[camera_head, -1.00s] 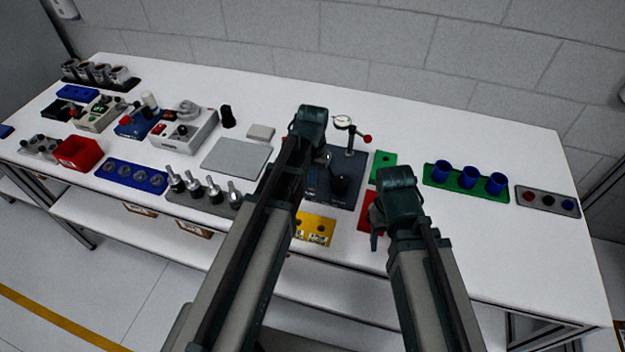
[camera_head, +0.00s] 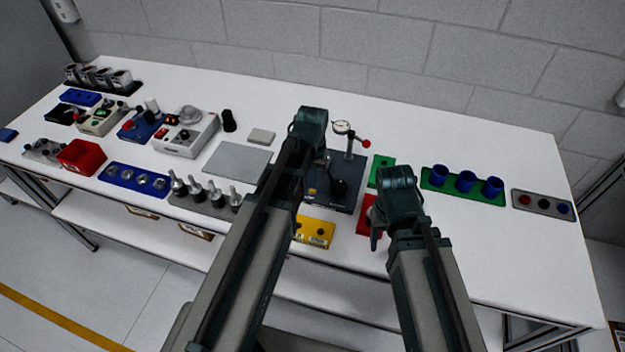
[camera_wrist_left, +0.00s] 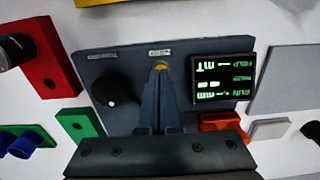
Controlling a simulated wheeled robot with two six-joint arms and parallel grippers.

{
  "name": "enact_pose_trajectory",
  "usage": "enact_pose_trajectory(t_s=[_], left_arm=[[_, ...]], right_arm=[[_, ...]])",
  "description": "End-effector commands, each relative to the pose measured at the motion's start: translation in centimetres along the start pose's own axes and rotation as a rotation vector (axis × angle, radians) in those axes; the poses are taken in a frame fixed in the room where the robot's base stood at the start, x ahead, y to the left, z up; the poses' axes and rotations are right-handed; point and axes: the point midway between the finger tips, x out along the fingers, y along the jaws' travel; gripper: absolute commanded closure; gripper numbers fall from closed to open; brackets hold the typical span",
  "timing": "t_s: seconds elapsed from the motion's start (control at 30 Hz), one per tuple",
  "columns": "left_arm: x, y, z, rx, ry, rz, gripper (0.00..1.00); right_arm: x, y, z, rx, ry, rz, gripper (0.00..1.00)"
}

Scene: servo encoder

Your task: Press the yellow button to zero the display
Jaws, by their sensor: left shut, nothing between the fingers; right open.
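The yellow button (camera_wrist_left: 161,65) sits on a dark panel (camera_wrist_left: 125,65) in the left wrist view, left of a display (camera_wrist_left: 222,80) with green lit text. My left gripper (camera_wrist_left: 161,74) is shut and empty. Its fingertips are right at the button and partly cover it; I cannot tell whether they press it.
A black knob (camera_wrist_left: 110,88) stands on the panel left of my left fingers. A yellow block (camera_head: 318,231) lies in front, a green block (camera_head: 381,171) to the right. A grey plate (camera_head: 238,161) lies left.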

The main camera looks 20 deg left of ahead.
Motion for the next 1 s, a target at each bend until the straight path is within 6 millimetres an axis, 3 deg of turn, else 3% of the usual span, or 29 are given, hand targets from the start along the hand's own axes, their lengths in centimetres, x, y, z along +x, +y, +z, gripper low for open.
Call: enact_pose_trajectory(t_s=[0.03, 0.1, 0.6, 1.0], left_arm=[[-1.8, 0.0, -0.1, 0.000, 0.004, -0.002, 1.00], [-3.0, -0.1, -0.2, 0.000, 0.006, -0.003, 1.00], [-10.6, -0.2, -0.5, -0.001, 0.008, -0.005, 1.00], [-11.5, -0.2, -0.5, -0.001, 0.008, -0.005, 1.00]], right_arm=[[-1.8, 0.2, 0.1, 0.000, 0.000, 0.000, 0.41], [-3.0, 0.3, 0.2, 0.000, 0.000, 0.000, 0.41], [-10.6, 1.0, 0.6, 0.001, 0.000, -0.001, 0.41], [-11.4, 1.1, 0.7, 0.005, 0.000, -0.001, 0.41]])
